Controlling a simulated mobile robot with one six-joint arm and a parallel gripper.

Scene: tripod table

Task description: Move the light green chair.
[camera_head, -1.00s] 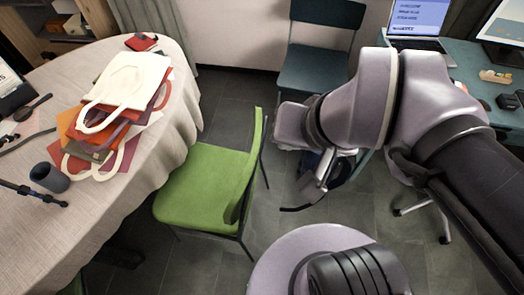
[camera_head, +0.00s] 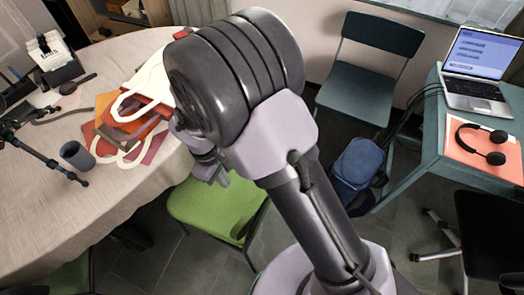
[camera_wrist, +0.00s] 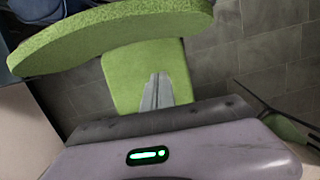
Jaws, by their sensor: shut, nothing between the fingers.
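The light green chair (camera_head: 217,207) stands on the floor beside the round table, its seat partly tucked against the tablecloth. My arm hides most of its backrest in the head view. In the wrist view the curved backrest (camera_wrist: 110,40) fills the upper left, with the seat (camera_wrist: 140,75) behind it. My gripper (camera_head: 217,178) shows in front of the far part of the seat in the head view. Its fingers (camera_wrist: 158,90) are together and empty in the wrist view, overlapping the seat in the picture. I cannot tell whether they touch the chair.
The round table (camera_head: 60,235) with a pale cloth is at left, bearing bags (camera_head: 120,125) and a cup (camera_head: 77,155). A dark teal chair (camera_head: 355,92), a blue backpack (camera_head: 357,165) and a desk (camera_head: 425,155) with a laptop (camera_head: 472,75) stand right. Grey floor shows between.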

